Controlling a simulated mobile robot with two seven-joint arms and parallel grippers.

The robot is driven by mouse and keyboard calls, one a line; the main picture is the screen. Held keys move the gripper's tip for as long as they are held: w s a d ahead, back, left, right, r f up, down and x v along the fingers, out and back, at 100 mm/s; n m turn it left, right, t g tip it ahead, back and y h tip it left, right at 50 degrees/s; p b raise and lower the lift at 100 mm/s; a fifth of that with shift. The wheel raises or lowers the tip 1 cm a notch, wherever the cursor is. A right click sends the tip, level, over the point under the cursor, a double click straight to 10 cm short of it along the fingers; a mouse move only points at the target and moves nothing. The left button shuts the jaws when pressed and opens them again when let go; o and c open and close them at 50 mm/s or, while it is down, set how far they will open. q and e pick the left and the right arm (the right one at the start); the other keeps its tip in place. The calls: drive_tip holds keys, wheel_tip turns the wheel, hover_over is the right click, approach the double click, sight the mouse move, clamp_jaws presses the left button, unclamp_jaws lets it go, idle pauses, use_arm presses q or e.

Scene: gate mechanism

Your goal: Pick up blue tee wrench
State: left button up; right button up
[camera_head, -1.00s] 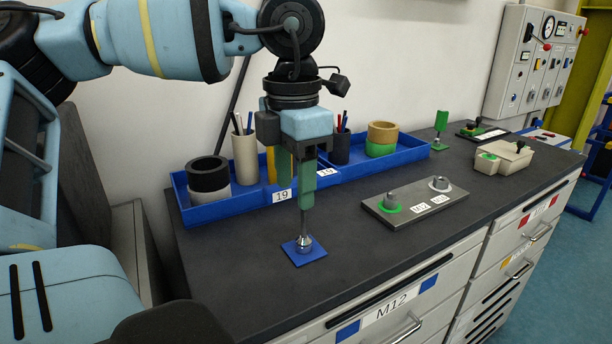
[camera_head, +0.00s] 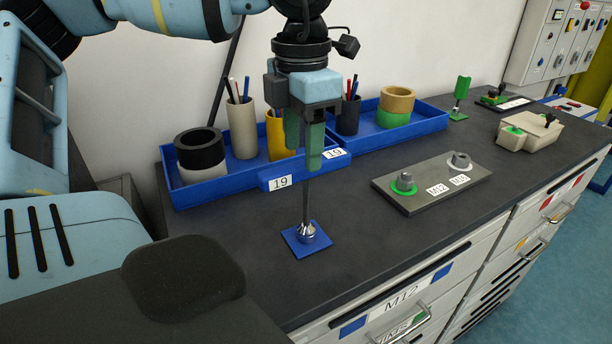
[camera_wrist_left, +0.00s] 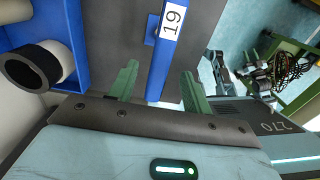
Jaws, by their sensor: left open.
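The blue tee wrench has a blue crossbar (camera_head: 265,186) with white "19" labels at both ends. Its thin shaft runs down to a silver socket (camera_head: 306,231) on a small blue square (camera_head: 312,244) on the worktop, and it stands upright. My left gripper (camera_head: 303,158) is open above it, green fingers pointing down, the near fingertip in front of the crossbar's middle. In the left wrist view the crossbar (camera_wrist_left: 159,70) runs between the two spread fingers, with a visible gap on each side.
Blue trays (camera_head: 226,196) with cups, pens and rings stand behind the wrench along the wall. A grey plate (camera_head: 440,192) with two fittings lies to the right. A beige block (camera_head: 530,133) sits farther right. The dark worktop (camera_head: 380,240) in front is clear.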

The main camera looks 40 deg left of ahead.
sight(303, 163)
use_arm(q)
drive_tip(key=shift+f, duration=1.2)
wheel_tip(303, 163, down, 3)
drive_tip(key=shift+r+p, duration=0.1)
drive_tip(key=shift+p, duration=0.4)
drive_tip(key=shift+f, duration=0.5)
use_arm(e)
drive_tip(key=shift+w+a+r, duration=0.1)
drive_tip(key=shift+w+r, duration=0.5)
drive_tip(key=shift+r, duration=0.2)
use_arm(q)
clamp_jaws()
